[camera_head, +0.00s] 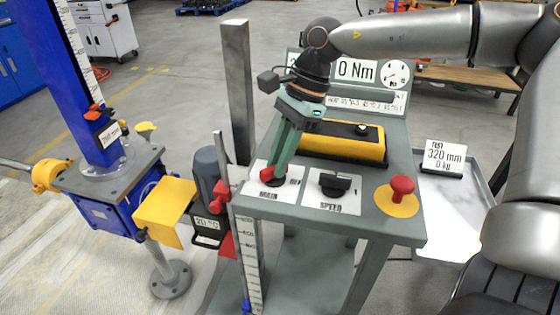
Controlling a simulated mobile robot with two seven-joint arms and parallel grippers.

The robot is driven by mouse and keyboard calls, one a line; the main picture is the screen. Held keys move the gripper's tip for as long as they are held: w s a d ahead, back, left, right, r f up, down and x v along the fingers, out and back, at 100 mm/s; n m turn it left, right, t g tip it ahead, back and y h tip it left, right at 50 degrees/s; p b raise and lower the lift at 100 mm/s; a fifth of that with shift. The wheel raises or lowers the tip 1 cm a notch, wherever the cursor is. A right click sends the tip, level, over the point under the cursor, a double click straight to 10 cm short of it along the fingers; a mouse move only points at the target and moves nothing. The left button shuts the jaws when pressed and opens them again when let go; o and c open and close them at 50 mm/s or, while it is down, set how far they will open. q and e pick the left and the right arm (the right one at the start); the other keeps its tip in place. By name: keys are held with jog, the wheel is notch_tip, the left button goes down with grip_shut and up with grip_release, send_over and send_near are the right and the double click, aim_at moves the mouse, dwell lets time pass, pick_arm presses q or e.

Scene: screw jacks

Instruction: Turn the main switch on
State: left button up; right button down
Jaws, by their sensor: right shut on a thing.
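The main switch (266,173) is a red knob on a white label plate at the left front of the grey control desk (370,222). My right gripper (275,160) reaches down onto it from above, with its green fingers shut on the red knob. The fingers hide part of the knob and part of the lettering, so its exact turn angle is hard to read. My left gripper is not in view.
A black speed knob (335,184) sits just right of the main switch. Further right is a red mushroom button (402,188) on a yellow disc. A yellow-and-black box (345,142) stands behind. A blue screw jack (105,205) stands at left.

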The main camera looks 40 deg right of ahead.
jog(key=n, duration=0.1)
jog(key=n+g, duration=0.1)
jog(key=n, duration=0.2)
jog(key=shift+w+n+g+b, duration=0.25)
jog(key=shift+n+g+b, duration=0.05)
jog(key=shift+g+b, duration=0.1)
jog(key=shift+w+a+n+g+h, duration=0.1)
jog(key=shift+n+g+h, duration=0.2)
jog(key=shift+n, duration=0.7)
jog(key=shift+w+a+n+g+h, duration=0.1)
jog(key=shift+n+g+h, duration=0.2)
jog(key=shift+n, duration=0.7)
jog(key=c, duration=0.8)
grip_release()
jog(key=shift+c, duration=0.2)
jog(key=shift+d, duration=0.1)
jog(key=p+v, duration=0.1)
jog(key=v, duration=1.1)
jog(key=shift+r+p, duration=0.2)
jog(key=shift+p, duration=0.2)
jog(key=shift+w, duration=0.1)
